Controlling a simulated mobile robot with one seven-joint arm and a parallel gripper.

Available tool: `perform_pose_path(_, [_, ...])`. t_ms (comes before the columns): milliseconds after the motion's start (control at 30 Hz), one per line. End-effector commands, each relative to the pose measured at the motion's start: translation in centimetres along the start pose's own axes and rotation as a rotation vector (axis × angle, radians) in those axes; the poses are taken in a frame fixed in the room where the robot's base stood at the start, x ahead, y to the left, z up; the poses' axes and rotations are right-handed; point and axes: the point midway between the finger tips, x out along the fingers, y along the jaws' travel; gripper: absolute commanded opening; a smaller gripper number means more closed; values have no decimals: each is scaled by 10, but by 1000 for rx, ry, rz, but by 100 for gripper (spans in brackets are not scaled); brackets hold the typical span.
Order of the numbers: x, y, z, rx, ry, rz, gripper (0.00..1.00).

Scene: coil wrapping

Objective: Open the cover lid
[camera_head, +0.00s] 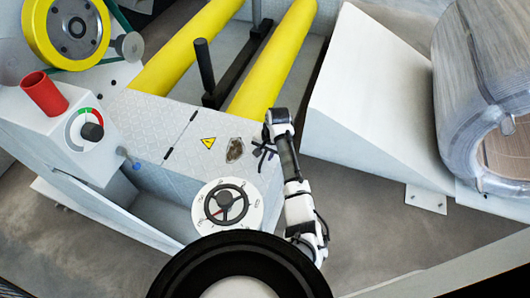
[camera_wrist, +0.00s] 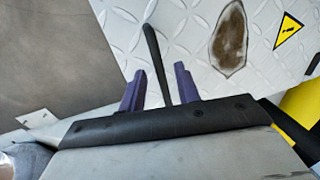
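The cover lid (camera_head: 212,132) is a pale diamond-plate panel on the machine's top and lies flat. It carries a yellow warning triangle (camera_head: 208,143) and a brown worn patch (camera_head: 235,150). Its plate also shows in the wrist view (camera_wrist: 187,38). My gripper (camera_head: 263,151) is at the lid's right edge. In the wrist view its two purple fingers (camera_wrist: 157,75) stand apart, one on each side of a thin dark bar (camera_wrist: 154,52), which looks like the lid's handle. Gaps show between bar and fingers. The bar's lower end is hidden behind my gripper.
Left of the lid are a control box (camera_head: 75,140) with a red cylinder (camera_head: 44,93) and a dial. A handwheel (camera_head: 226,204) is in front. Yellow rollers (camera_head: 275,60) and a black upright lever (camera_head: 205,65) lie behind. A white ramp (camera_head: 365,95) and wrapped coil (camera_head: 480,90) stand right.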

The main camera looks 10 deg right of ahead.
Motion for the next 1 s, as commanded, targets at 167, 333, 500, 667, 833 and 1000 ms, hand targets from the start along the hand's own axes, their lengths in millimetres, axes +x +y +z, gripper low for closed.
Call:
perform_pose_path(167, [1, 0, 0, 0, 0, 0, 32])
perform_pose_path(333, [1, 0, 0, 0, 0, 0, 22])
perform_pose_path(500, [1, 0, 0, 0, 0, 0, 0])
perform_pose_path(667, [1, 0, 0, 0, 0, 0, 0])
perform_pose_path(833, [0, 0, -1, 0, 1, 0, 0])
perform_pose_path(1000, [-7, -5, -6, -1, 2, 0, 0])
